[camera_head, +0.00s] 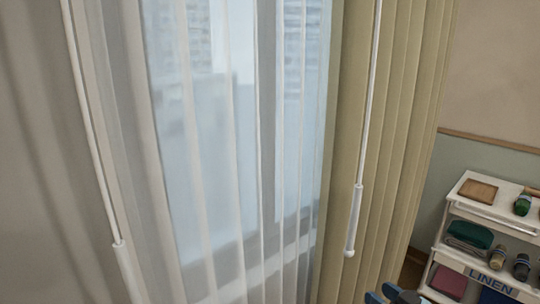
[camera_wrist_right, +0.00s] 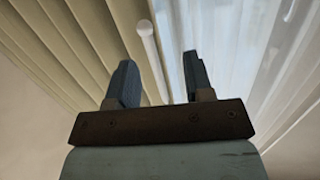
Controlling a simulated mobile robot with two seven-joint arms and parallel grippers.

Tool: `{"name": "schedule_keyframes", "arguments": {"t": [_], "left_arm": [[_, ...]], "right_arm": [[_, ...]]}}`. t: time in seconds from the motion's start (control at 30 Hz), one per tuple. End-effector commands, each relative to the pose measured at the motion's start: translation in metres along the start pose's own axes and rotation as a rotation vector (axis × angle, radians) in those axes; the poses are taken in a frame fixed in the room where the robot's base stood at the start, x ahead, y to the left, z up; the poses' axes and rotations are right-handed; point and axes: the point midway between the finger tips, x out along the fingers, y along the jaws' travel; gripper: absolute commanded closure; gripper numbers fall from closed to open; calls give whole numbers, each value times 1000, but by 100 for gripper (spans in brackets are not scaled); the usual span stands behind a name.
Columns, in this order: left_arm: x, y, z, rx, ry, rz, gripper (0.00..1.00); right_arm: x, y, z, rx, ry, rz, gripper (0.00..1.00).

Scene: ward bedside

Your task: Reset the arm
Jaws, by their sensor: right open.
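My right gripper (camera_head: 388,294) shows only at the bottom edge in the head view, as blue fingertips below the white curtain wand. In the right wrist view my right gripper (camera_wrist_right: 158,60) is open with its two fingers apart. The white curtain wand (camera_head: 354,220) hangs in front of the beige curtain. In the wrist view the wand's thick end (camera_wrist_right: 147,35) appears beyond the gap between the fingers; I see no contact. My left gripper is not in view.
A beige curtain (camera_head: 400,130) and sheer curtain (camera_head: 230,150) cover the window. A second white wand (camera_head: 95,140) hangs at left. A white linen cart (camera_head: 480,212) with bottles and folded cloths stands at lower right, near the gripper in the picture.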

Motion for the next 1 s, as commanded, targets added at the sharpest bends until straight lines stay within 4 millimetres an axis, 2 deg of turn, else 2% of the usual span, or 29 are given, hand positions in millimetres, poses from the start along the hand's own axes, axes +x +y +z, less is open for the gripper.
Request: {"name": "schedule_keyframes", "arguments": {"t": [0.03,0.2,0.3,0.4,0.5,0.6,1.0], "left_arm": [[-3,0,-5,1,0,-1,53],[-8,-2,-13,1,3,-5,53],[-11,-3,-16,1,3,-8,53],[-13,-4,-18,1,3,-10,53],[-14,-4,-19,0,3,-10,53],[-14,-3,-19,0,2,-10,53],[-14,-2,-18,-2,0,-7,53]], "right_arm": [[-11,-17,36,27,-50,18,53],[-59,-71,139,47,-207,87,53],[-92,-102,185,51,-296,120,53],[-120,-127,216,49,-368,145,53],[-139,-143,235,46,-415,158,53],[-148,-150,243,43,-437,164,53],[-149,-151,245,41,-441,165,53]]}}
